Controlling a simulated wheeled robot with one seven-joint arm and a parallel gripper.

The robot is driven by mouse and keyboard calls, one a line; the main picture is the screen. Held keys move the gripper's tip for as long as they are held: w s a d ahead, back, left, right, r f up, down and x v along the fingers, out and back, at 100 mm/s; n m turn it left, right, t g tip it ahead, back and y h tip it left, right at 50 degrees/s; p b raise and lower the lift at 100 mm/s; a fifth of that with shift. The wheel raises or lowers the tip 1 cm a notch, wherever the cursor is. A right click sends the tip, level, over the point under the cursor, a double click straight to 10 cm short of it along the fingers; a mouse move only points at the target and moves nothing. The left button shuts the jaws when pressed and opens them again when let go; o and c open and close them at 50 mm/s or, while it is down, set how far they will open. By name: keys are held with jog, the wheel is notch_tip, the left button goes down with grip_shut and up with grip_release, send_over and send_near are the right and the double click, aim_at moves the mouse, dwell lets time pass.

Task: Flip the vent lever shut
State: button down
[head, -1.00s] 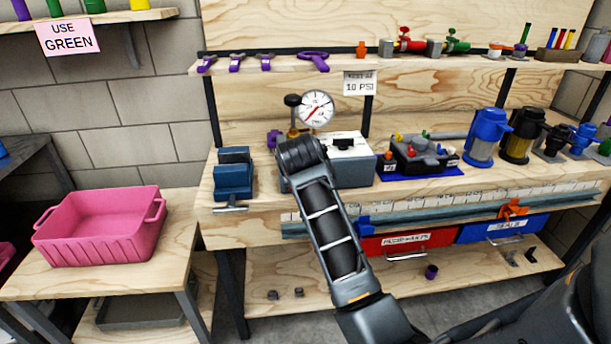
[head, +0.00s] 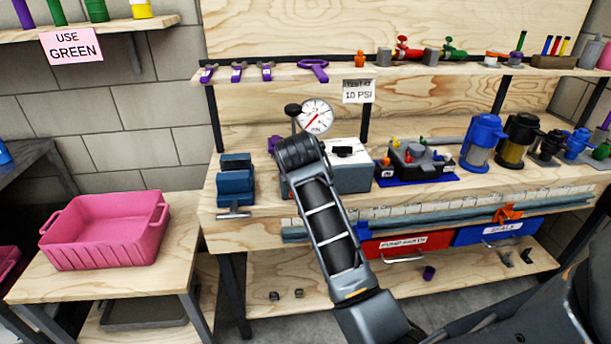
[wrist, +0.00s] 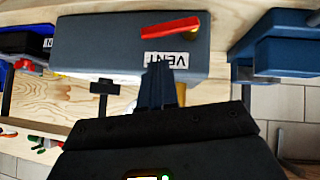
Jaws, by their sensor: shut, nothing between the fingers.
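In the wrist view, a grey-blue box (wrist: 95,45) carries a white VENT label (wrist: 170,58), which appears upside down. A red lever (wrist: 170,28) lies across the box face just above the label, slightly tilted, its right end higher. My gripper (wrist: 163,72) is shut and empty; its fingertips show at the label's lower edge, apart from the lever in the picture. Whether they touch the box I cannot tell. In the head view the box (head: 352,178) stands on the bench, partly behind my arm; the lever and my fingers are hidden there.
A pressure gauge (head: 316,117) stands behind my arm's end. A blue vise-like block (head: 235,182) is left of the box, and a black device on a blue mat (head: 416,162) is right of it. A pink bin (head: 105,228) sits on the left table.

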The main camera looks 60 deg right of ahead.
jog(key=w+r+v, duration=0.1)
jog(key=v, duration=1)
jog(key=shift+r+p, duration=0.25)
jog(key=shift+p, duration=0.15)
jog(key=shift+s+d, duration=0.1)
